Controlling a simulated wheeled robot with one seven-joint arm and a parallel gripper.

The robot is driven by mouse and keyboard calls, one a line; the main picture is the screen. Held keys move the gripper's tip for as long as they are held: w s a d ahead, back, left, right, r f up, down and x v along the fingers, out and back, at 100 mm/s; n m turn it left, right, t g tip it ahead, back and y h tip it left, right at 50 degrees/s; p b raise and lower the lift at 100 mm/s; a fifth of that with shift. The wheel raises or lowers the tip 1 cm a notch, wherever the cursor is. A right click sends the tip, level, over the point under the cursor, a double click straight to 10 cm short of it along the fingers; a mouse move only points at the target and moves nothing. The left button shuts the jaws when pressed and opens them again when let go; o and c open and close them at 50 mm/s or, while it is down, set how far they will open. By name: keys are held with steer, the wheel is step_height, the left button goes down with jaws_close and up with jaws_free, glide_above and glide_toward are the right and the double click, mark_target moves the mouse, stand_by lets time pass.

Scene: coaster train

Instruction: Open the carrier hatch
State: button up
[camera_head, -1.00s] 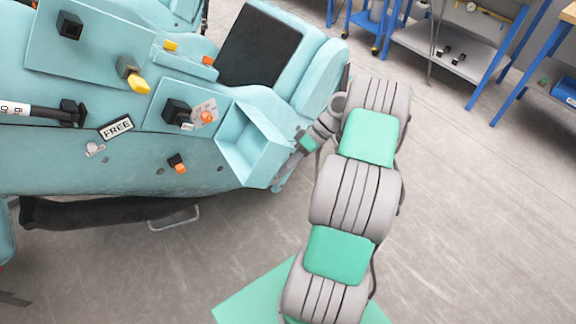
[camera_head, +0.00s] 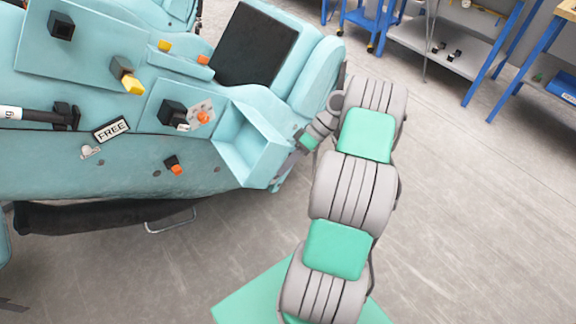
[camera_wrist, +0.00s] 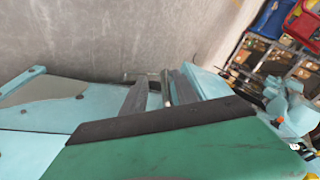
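The light teal carrier (camera_head: 60,165) fills the left of the head view. A box-like teal part with a recessed face (camera_head: 243,150) sits at its right end; I cannot tell whether this is the hatch. My arm reaches up from the bottom, and its wrist ends just right of this box, where the fingertips are hidden. In the wrist view, my gripper (camera_wrist: 156,92) shows two dark fingers with a gap between them. A thin rod-like piece (camera_wrist: 166,90) shows in the gap; contact with it is unclear. Teal panels (camera_wrist: 40,95) lie left of the fingers.
Yellow and orange knobs and a FREE label (camera_head: 111,130) are on the carrier's side. A dark panel (camera_head: 255,45) is on top. Blue-framed shelves (camera_head: 450,60) stand at the back right. The grey floor (camera_head: 480,210) right of my arm is clear.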

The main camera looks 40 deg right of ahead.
steer(key=shift+o, duration=0.2)
steer(key=shift+w+d+r, duration=0.15)
steer(key=shift+w+r, duration=0.15)
steer(key=shift+w, duration=0.1)
steer(key=p+v, duration=0.5)
steer(key=v, duration=0.2)
steer(key=shift+s+d+p, duration=0.2)
steer(key=shift+s+p, duration=0.1)
steer(key=shift+r, duration=0.2)
steer(key=shift+f, duration=0.15)
